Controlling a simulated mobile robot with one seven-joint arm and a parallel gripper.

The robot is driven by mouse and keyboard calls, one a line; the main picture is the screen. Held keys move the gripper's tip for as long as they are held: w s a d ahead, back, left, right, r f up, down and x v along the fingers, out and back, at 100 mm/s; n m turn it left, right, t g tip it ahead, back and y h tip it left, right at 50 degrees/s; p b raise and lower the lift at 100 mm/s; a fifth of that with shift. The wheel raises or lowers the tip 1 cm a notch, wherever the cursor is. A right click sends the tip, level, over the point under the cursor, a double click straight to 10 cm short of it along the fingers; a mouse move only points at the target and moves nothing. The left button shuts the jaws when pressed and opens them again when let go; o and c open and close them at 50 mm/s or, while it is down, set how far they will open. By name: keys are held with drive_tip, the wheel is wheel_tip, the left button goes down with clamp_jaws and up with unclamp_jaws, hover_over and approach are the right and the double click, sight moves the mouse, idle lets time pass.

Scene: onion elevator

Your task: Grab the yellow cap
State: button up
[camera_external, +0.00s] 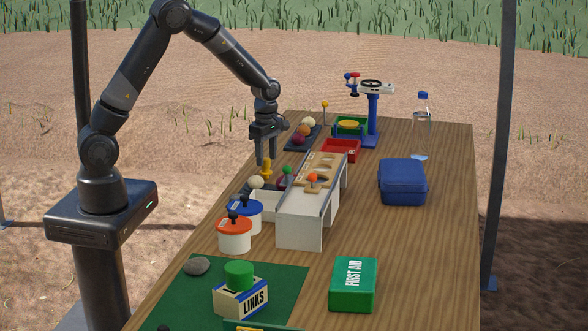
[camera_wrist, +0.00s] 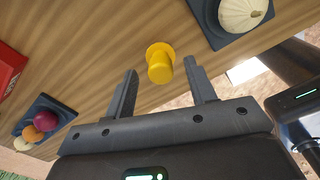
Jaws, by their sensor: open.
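The yellow cap (camera_wrist: 160,63) stands on the wooden table, a short cylinder with a wider rim at one end. It also shows in the external view (camera_external: 266,168), just below my gripper. My gripper (camera_wrist: 161,78) is open and empty, its two fingers on either side of the cap's near end in the wrist view. In the external view my gripper (camera_external: 266,160) points down over the cap. Whether the fingers touch the cap cannot be told.
A dark tray with a pale onion (camera_wrist: 241,13) lies close on one side, and a tray of coloured onions (camera_external: 303,136) stands farther back. A white ramp with a wooden holed board (camera_external: 315,178) is right of the cap. Lidded pots (camera_external: 235,234) stand in front.

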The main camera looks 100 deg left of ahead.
sight(267, 159)
drive_tip(key=shift+f, duration=1.55)
drive_tip(key=shift+c, duration=0.3)
drive_tip(key=c, duration=1)
drive_tip(key=shift+r, duration=0.15)
